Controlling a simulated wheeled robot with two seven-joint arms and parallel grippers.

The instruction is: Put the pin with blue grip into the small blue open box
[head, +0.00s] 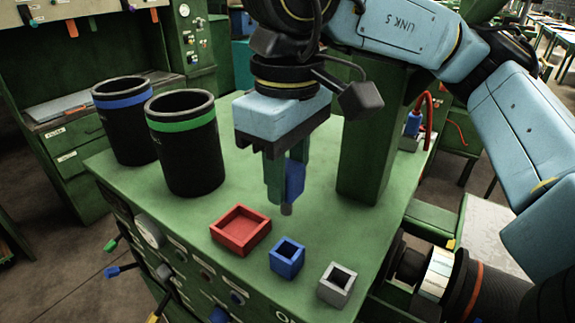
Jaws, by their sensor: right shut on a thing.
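My right gripper (284,185) points down above the green table and is shut on the pin with blue grip (294,181). The blue grip sits between the green fingers, and the pin's grey lower tip (287,209) hangs just below them. The small blue open box (287,260) stands near the table's front edge, below the gripper in the picture. The pin is outside the box and appears to be above the table. My left gripper is not in view.
A red open box (241,232) stands left of the blue box, and a grey open box (337,286) right of it. Two black cylinders, one with a blue band (124,103) and one with a green band (181,123), stand at the left.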

